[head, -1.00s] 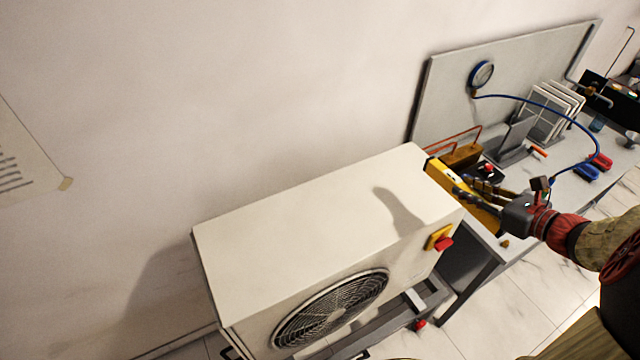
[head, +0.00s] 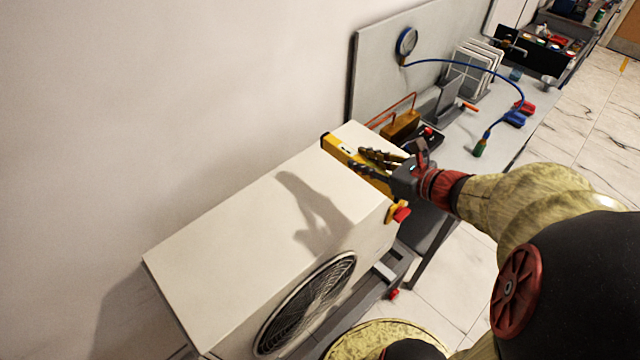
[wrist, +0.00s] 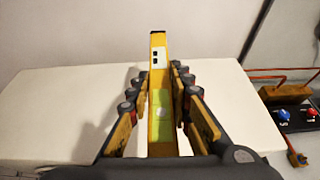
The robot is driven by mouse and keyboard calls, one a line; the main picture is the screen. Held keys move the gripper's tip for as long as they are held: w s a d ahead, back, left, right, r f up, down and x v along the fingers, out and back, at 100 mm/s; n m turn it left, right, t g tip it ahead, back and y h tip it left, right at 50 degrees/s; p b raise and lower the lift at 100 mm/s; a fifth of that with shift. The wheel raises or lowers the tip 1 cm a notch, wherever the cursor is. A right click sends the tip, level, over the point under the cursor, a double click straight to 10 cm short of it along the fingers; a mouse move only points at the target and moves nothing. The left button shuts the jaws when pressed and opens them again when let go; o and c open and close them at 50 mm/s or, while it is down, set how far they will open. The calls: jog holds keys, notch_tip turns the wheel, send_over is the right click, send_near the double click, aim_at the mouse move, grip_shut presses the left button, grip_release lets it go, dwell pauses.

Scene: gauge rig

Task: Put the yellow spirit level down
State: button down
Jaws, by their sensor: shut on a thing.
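The yellow spirit level (head: 341,147) is a long yellow bar with a black end. My gripper (head: 372,163) is shut on it and holds it over the right end of the white fan unit's top (head: 250,210). In the wrist view the level (wrist: 158,62) runs away from me between the fingers of my gripper (wrist: 159,100), its far end beyond the fingertips. A greenish vial shows on its near part. I cannot tell whether the level touches the white top. Part of it is hidden behind my fingers in the head view.
The unit's top is bare to the left of the level. A red knob on a yellow plate (head: 399,213) sits on its side.

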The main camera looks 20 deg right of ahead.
jog(key=w+d+f, duration=0.1)
jog(key=w+f, duration=0.1)
jog(key=w, duration=0.1)
jog(key=w+d+f+b, duration=0.1)
jog(key=w+f, duration=0.2)
jog(key=w, duration=0.1)
jog(key=w+d+f+b, duration=0.1)
jog(key=w+f, duration=0.2)
jog(key=w, duration=0.1)
jog(key=shift+w+d+f, duration=0.2)
jog(key=shift+f, duration=0.05)
jog(key=shift+w+d+f+b, duration=0.1)
jog(key=shift+w+f+b, duration=0.15)
jog(key=shift+f, duration=0.75)
jog(key=shift+w+f+b, duration=0.1)
jog(key=shift+f+b, duration=0.15)
jog(key=shift+f, duration=0.7)
jog(key=shift+f, duration=0.2)
jog(key=c, duration=1.6)
grip_release()
jog(key=shift+r, duration=0.1)
